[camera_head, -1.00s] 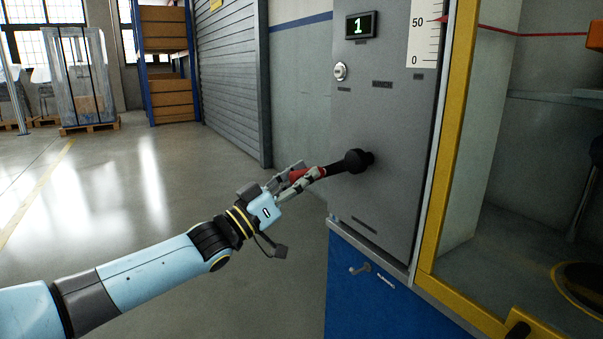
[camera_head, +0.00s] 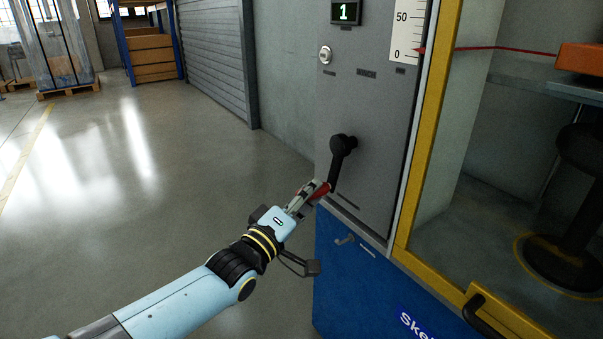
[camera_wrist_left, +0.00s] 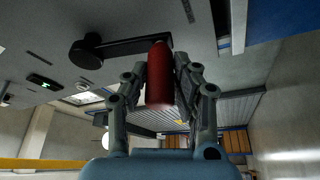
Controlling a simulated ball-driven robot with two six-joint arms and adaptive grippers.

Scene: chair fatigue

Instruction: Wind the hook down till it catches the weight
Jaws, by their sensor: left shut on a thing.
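A crank on the grey panel (camera_head: 368,120) has a black hub and arm (camera_head: 338,160) and a red grip (camera_head: 320,193). Its arm hangs down from the hub. My left gripper (camera_head: 308,197) is shut on the red grip; in the left wrist view the fingers lie on both sides of the grip (camera_wrist_left: 160,75). A red pointer (camera_head: 421,49) stands close to the 0 of the white scale (camera_head: 407,32). I cannot make out the hook or the weight for certain. My right gripper is out of view.
A counter (camera_head: 346,12) reads 1. Right of the panel is a yellow-framed bay (camera_head: 425,140) with an orange part (camera_head: 580,58) and a black upright piece (camera_head: 573,215) on a ringed floor. A blue cabinet (camera_head: 345,280) is below.

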